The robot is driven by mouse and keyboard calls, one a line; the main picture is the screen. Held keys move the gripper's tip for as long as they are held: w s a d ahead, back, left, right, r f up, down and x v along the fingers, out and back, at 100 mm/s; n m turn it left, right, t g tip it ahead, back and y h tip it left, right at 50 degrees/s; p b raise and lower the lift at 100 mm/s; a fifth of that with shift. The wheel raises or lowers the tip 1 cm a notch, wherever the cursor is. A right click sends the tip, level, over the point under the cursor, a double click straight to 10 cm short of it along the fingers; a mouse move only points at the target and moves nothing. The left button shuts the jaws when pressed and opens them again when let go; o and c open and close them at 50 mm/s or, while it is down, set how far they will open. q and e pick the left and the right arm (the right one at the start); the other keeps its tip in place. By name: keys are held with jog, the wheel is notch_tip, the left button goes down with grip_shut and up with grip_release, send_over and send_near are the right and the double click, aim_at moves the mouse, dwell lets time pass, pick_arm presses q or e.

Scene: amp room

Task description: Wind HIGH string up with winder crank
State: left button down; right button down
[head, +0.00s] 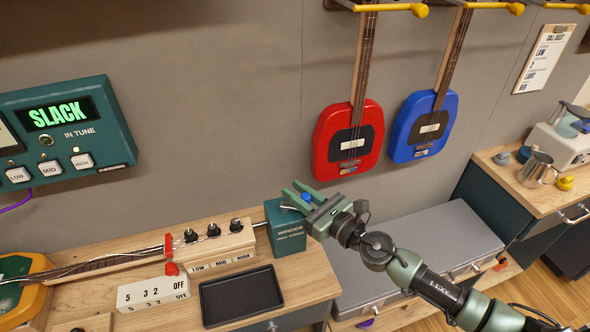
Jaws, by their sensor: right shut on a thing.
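The green winder box (286,232) stands on the wooden bench. A thin shaft (260,224) runs from it toward the headstock (212,248), which carries three dark tuning pegs above labels LOW, MID and HIGH. The shaft meets the HIGH end. My right gripper (299,197) is over the top of the winder box, its green fingers shut around the blue knob (307,197) of the crank. The crank arm is mostly hidden. The tuner (62,135) on the wall reads SLACK in green, and a small lamp above its HIGH button is lit. My left gripper is out of view.
A black tray (242,296) and a white block with numbers (153,293) lie in front of the headstock. A grey case (420,250) lies right of the winder, under my right arm. A red guitar (348,140) and a blue guitar (422,128) hang on the wall.

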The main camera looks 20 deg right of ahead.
jog(key=m+h+p, duration=0.1)
jog(key=m+t+h+p, duration=0.1)
jog(key=m+h+p, duration=0.1)
jog(key=h+p, duration=0.1)
jog(key=shift+s+a+r+t, duration=0.15)
jog(key=shift+s+r+t, duration=0.15)
jog(key=shift+s+r, duration=0.1)
jog(key=shift+s+f+m+h+p, duration=0.2)
jog(key=shift+m+h+p, duration=0.4)
jog(key=shift+h, duration=0.5)
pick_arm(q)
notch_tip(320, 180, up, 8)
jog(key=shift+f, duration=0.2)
pick_arm(e)
jog(key=shift+s+f+m+t+h, duration=0.1)
jog(key=shift+s+m+t+h, duration=0.05)
jog(key=shift+m+h, duration=0.55)
jog(key=shift+s+f+m+t+h, duration=0.15)
jog(key=shift+m+h, duration=0.25)
jog(key=shift+h, duration=0.5)
jog(key=shift+r, duration=0.1)
jog(key=c, duration=1.3)
grip_release()
jog(key=shift+o, duration=0.2)
